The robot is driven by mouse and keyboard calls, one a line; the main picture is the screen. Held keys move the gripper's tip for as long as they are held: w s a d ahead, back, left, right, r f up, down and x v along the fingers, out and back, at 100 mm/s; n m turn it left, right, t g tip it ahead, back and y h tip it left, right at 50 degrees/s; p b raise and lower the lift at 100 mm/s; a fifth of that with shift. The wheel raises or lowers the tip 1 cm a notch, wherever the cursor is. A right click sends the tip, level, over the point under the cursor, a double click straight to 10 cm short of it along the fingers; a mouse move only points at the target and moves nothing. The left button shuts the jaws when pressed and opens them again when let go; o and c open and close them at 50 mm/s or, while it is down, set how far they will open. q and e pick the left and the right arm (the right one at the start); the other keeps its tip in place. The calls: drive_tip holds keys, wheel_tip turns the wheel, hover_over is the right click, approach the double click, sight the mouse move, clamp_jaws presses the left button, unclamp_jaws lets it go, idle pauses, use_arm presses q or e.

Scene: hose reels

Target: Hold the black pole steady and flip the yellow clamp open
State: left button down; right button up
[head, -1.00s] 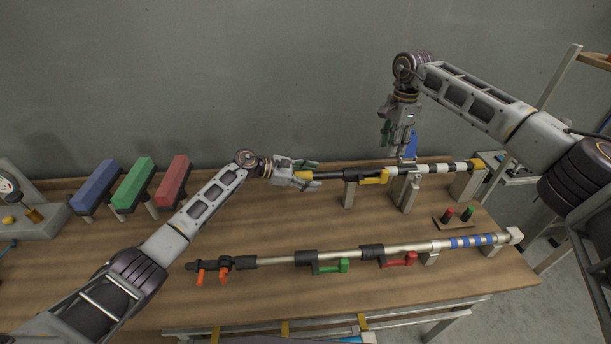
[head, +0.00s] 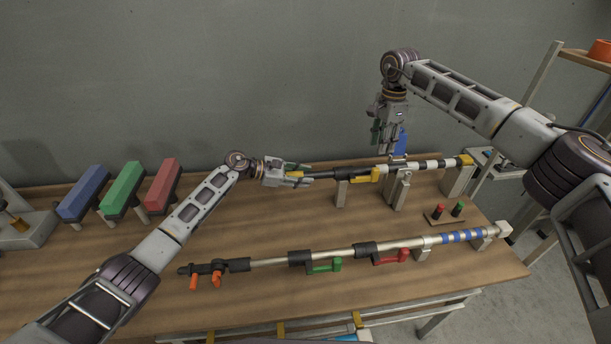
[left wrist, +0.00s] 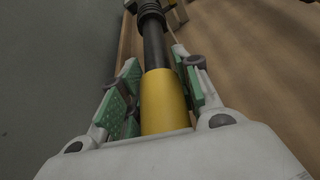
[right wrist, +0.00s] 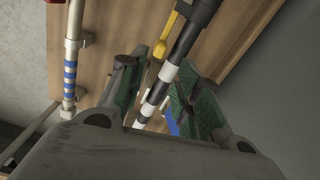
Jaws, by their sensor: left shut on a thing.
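The black pole (head: 330,173) lies level on grey stands, with a yellow grip (left wrist: 163,103) at its left end and black-and-white bands toward the right. My left gripper (head: 301,178) is shut on the yellow grip; in the left wrist view the grip lies between its green pads and the black pole (left wrist: 154,45) runs on beyond. The yellow clamp (head: 363,176) sits mid-pole, its lever lying along the pole. It also shows in the right wrist view (right wrist: 165,40). My right gripper (head: 385,148) is open and empty, pointing down above the banded part, right of the clamp.
A second, silver pole (head: 275,260) lies in front, with a green lever (head: 325,267), a red lever (head: 392,257) and blue bands. Blue, green and red blocks (head: 162,183) stand at the left. A small base with red and green pegs (head: 444,215) is at the right.

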drive_tip(key=c, duration=0.5)
drive_tip(key=shift+d+f, duration=0.2)
clamp_jaws()
drive_tip(key=shift+w+a+r+n+t+y, duration=0.15)
drive_tip(key=shift+w+n+t, duration=0.5)
drive_tip(key=shift+n, duration=2.05)
drive_tip(key=shift+w+a+r+n+t+y, duration=0.15)
drive_tip(key=shift+w+n+t, duration=0.5)
drive_tip(key=shift+n, duration=2.05)
drive_tip(key=shift+w+a+r+n+t, duration=0.2)
drive_tip(key=shift+w+n+t, duration=0.45)
drive_tip(key=shift+n, duration=2.05)
